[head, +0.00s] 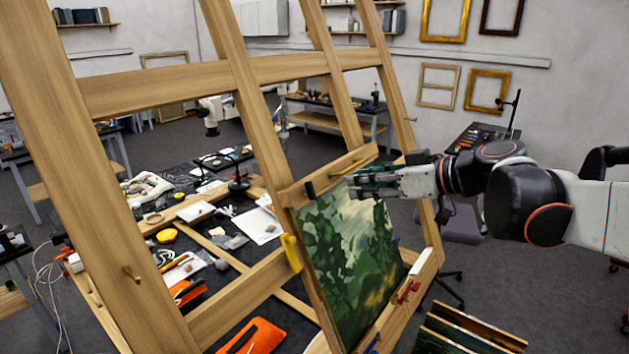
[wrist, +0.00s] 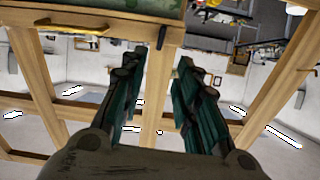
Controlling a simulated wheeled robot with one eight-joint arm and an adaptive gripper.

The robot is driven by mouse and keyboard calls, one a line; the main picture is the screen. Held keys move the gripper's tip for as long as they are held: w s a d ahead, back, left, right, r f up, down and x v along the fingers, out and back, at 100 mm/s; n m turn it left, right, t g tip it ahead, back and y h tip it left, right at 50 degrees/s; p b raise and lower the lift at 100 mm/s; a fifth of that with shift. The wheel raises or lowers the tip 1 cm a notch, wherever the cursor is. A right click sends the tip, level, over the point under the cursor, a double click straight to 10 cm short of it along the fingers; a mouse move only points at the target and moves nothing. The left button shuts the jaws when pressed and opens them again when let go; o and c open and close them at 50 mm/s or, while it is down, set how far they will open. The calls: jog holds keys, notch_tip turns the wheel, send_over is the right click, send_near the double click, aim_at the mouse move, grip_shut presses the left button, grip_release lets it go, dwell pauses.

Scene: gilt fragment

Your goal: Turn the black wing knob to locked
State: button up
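The black wing knob (head: 310,189) is a small dark piece at the left part of the easel's upper clamp bar, above the green landscape painting (head: 345,260). In the wrist view the black knob (wrist: 162,36) shows as a narrow dark shape on the wooden bar, just beyond the gap between my fingers. Its locked or unlocked setting cannot be read. My gripper (head: 352,186) reaches in from the right, in front of the clamp bar. In the wrist view my gripper (wrist: 160,65) has its fingers apart with nothing between them. I see no contact with the knob.
A brass handle (head: 348,166) sits on the same bar; it also shows in the wrist view (wrist: 72,30). The easel's wooden frame (head: 235,75) fills the left and middle. A cluttered worktable (head: 235,215) stands behind.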

aim_at(313, 188)
jog(key=b+x, duration=0.4)
jog(key=x, duration=0.9)
jog(key=shift+w+a+f, duration=0.2)
jog(key=shift+a+f, duration=0.05)
grip_shut()
